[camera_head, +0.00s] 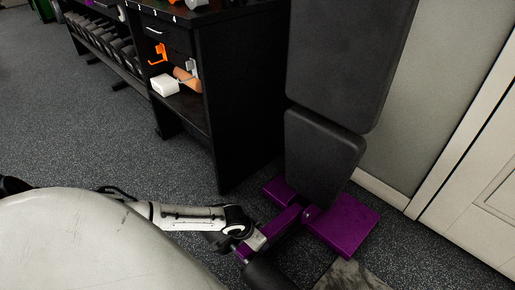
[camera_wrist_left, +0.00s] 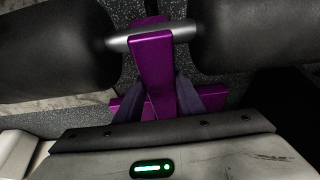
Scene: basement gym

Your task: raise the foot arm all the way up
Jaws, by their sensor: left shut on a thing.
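The foot arm is a purple bar (camera_head: 281,222) low at the front of the bench, near the floor. In the left wrist view the purple bar (camera_wrist_left: 152,65) runs up to a silver cross rod (camera_wrist_left: 185,33) with a thick black roller on each side. My left gripper (camera_head: 249,243) reaches in low from the left and is shut on the purple bar. In the left wrist view its dark fingers (camera_wrist_left: 165,100) lie on both sides of the bar. One black roller (camera_head: 266,274) shows just below the gripper. My right gripper is out of view.
The bench has a tall black back pad (camera_head: 350,60), a smaller black pad (camera_head: 320,155) and a purple base (camera_head: 345,225). A black shelf unit (camera_head: 240,90) stands behind it to the left. A wall and white door (camera_head: 490,180) are close on the right. Floor is open at left.

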